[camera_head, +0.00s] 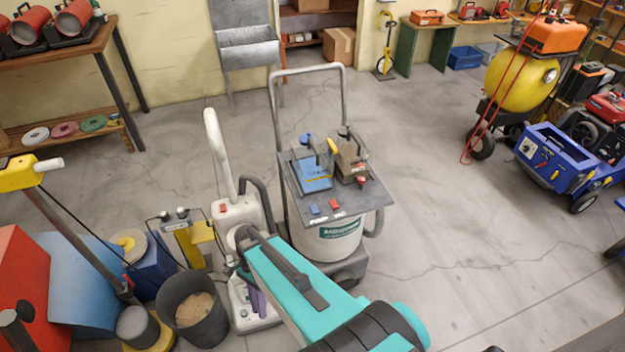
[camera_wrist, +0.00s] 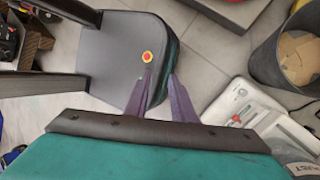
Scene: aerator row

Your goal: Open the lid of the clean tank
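In the head view a grey wheeled machine (camera_head: 331,240) with a tall loop handle stands in the middle. Its dark top plate carries a clear tank with blue contents (camera_head: 313,176) at left and a brown tank (camera_head: 350,160) at right. Blue and red tags sit in front of them. The blue tank looks like the clean one; its lid is too small to make out clearly. My gripper (camera_head: 257,301) points down, in front and left of the machine. In the wrist view its purple fingers (camera_wrist: 161,74) are apart with nothing between them. The tanks are outside the wrist view.
A white upright machine (camera_head: 238,213) stands just left of the grey one, with its base close to my gripper. A dark bucket (camera_head: 193,308) stands at lower left, near tools and panels. Yellow and blue machines (camera_head: 520,80) stand at right. Floor between is clear.

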